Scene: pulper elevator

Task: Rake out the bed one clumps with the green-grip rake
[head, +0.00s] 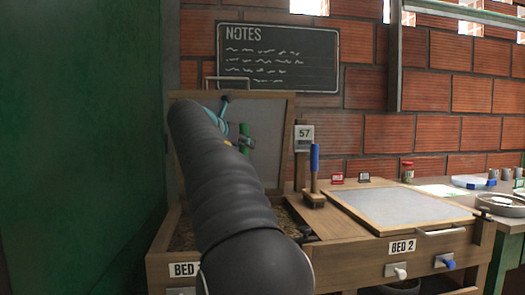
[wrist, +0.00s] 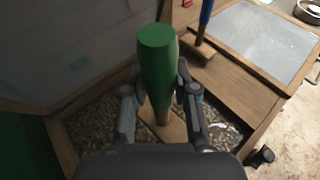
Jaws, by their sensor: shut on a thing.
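My gripper (wrist: 163,95) is shut on the green grip of the rake (wrist: 158,62), which stands roughly upright between the fingers in the wrist view. Below the grip, a wooden shaft and wide wooden head (wrist: 176,132) show low over bed one; whether the head touches the contents cannot be told. The green grip also shows in the head view (head: 244,136), partly behind my arm. Bed one (head: 160,268) has its lid (head: 262,155) raised. Brown, grainy material (wrist: 92,125) lies inside. Individual clumps cannot be made out clearly; a pale patch shows at right.
A blue-handled wooden tool (head: 314,175) stands on the ledge between the beds. Bed 2 (head: 400,208) is closed under a pale panel. A post with a 57 sign (head: 304,135) stands behind. A green wall (head: 80,140) is close at left.

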